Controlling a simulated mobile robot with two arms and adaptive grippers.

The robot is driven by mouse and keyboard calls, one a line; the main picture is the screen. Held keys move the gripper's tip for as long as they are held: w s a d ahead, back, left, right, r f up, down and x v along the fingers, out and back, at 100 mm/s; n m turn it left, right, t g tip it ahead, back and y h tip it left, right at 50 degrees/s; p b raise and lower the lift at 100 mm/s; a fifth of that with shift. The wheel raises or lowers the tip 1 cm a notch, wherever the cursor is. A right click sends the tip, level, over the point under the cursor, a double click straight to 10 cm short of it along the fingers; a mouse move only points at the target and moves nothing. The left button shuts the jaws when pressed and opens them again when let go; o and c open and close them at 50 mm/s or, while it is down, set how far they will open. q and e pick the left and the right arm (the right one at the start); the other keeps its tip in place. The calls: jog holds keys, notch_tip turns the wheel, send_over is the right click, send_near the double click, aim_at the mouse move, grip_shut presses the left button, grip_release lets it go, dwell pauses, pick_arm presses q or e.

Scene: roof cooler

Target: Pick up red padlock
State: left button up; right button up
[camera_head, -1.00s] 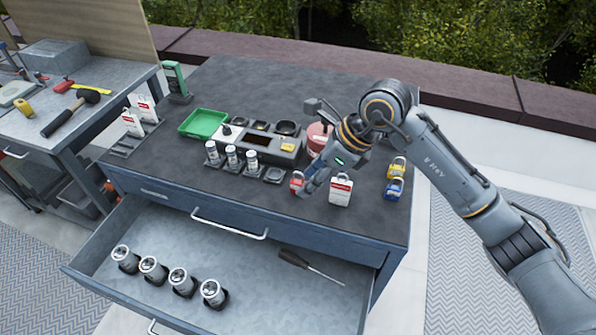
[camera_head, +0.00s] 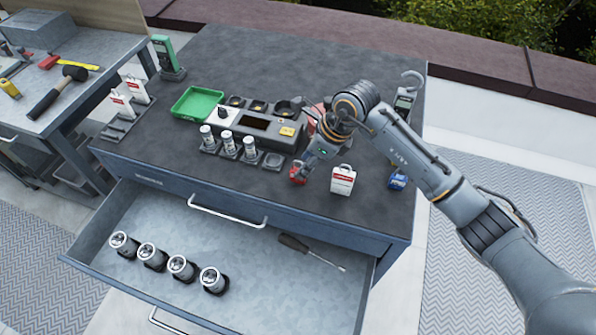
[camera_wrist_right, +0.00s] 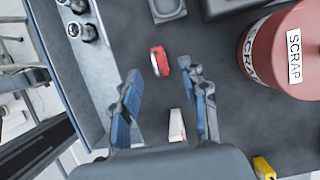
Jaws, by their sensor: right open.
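The red padlock (camera_head: 297,172) sits on the dark cabinet top, left of the white tag with a red band (camera_head: 343,181). In the right wrist view the padlock (camera_wrist_right: 160,61) lies beyond the fingertips, roughly ahead of the gap between them. The white tag (camera_wrist_right: 177,126) shows low between the fingers. My left gripper is not in view.
A red scrap can (camera_wrist_right: 278,52) stands right of the padlock in the wrist view. A blue padlock (camera_head: 397,180) is near the cabinet's right edge. White-capped cylinders (camera_head: 229,143) stand left of the padlock. An open drawer (camera_head: 200,235) juts out in front, holding several cylinders and a screwdriver (camera_head: 310,251).

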jog(key=shift+p+x, duration=0.7)
jog(key=shift+x, duration=1.5)
jog(key=shift+a+f, duration=0.1)
jog(key=shift+f, duration=0.1)
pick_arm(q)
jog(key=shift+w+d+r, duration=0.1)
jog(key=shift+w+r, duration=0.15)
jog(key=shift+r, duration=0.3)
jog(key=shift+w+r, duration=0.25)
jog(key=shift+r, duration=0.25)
pick_arm(e)
grip_shut()
